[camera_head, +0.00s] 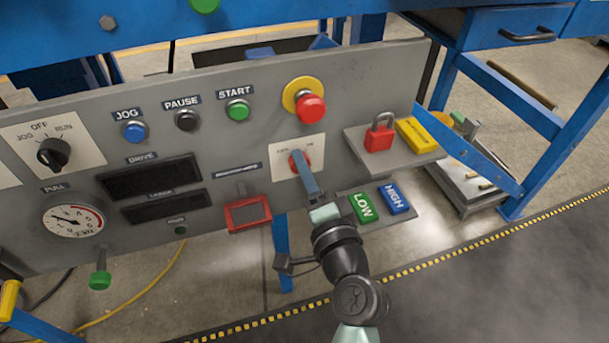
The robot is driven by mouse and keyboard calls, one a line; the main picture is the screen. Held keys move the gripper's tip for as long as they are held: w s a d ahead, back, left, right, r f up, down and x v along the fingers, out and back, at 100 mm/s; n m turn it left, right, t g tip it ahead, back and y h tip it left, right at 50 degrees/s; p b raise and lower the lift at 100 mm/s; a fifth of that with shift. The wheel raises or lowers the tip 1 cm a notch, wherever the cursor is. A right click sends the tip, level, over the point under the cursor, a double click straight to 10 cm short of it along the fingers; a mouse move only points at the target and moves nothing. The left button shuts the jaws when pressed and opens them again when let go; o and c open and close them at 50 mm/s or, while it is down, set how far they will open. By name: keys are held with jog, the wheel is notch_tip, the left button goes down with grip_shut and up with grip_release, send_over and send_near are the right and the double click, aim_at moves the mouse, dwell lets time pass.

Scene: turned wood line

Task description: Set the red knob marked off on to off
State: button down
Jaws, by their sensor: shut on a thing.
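The red knob (292,162) sits on a white plate (285,176) marked with small off and on lettering, on the right part of the grey panel (240,142). My gripper (299,163) reaches up to it from below and is shut on it. The gripper covers most of the knob, so I cannot tell which mark the knob points to.
A red emergency button (311,108) on a yellow ring is just above. A red padlock (380,133) and a yellow block (417,135) sit on a shelf to the right. Green LOW (363,208) and blue HIGH (395,199) blocks lie close to my arm. A red-framed box (247,213) is at left.

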jog(key=shift+n, duration=0.5)
jog(key=shift+c, duration=2.1)
grip_release()
jog(key=p+v, duration=0.1)
jog(key=v, duration=1.2)
